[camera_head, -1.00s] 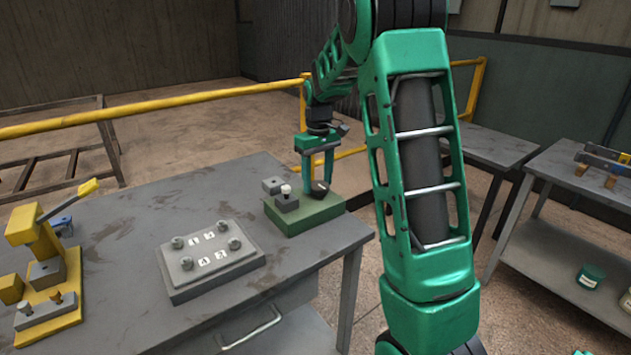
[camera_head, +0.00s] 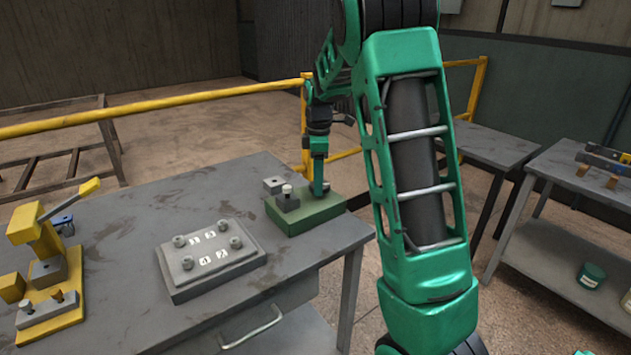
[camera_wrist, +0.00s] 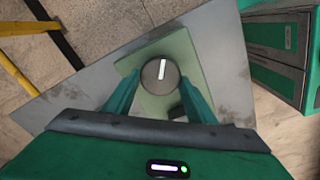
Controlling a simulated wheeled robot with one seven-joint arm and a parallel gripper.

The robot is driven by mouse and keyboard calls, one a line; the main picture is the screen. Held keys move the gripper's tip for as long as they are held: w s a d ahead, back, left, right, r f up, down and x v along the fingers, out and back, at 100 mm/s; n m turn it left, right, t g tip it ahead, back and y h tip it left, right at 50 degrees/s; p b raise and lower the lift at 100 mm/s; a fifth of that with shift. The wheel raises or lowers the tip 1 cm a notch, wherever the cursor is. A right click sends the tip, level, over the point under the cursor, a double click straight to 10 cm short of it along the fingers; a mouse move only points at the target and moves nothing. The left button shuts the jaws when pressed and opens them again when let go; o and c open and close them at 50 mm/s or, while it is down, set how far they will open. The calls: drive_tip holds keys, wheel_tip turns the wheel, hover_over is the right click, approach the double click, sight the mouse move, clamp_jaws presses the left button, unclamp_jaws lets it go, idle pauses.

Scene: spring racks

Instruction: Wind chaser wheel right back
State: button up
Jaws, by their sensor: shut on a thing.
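The chaser wheel (camera_wrist: 161,82) is a dark round knob with a white line across its top, seen between my fingers in the wrist view. The line runs almost straight up and down there. The wheel sits on a green base (camera_head: 312,217) at the right back corner of the grey table. My gripper (camera_head: 319,190) points down and is shut on the wheel, with one finger on each side of it; it also shows in the wrist view (camera_wrist: 159,92). In the head view my fingers are nearly edge-on and mostly hide the wheel.
Small grey blocks (camera_head: 286,200) stand on the base's left part. A grey plate (camera_head: 209,266) with numbered tiles and corner knobs lies mid-table. A yellow lever device (camera_head: 42,245) stands at left. A yellow rail (camera_head: 150,108) runs behind. A shelf table (camera_head: 575,185) stands at right.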

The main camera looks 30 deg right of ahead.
drive_tip(key=n, duration=0.5)
drive_tip(key=shift+r, duration=0.1)
drive_tip(key=shift+d+n, duration=0.1)
drive_tip(key=shift+n, duration=0.3)
drive_tip(key=o, duration=1)
drive_tip(key=shift+w, duration=0.1)
drive_tip(key=shift+o, duration=0.2)
wheel_tip(320, 180, up, 11)
drive_tip(key=shift+f, duration=0.2)
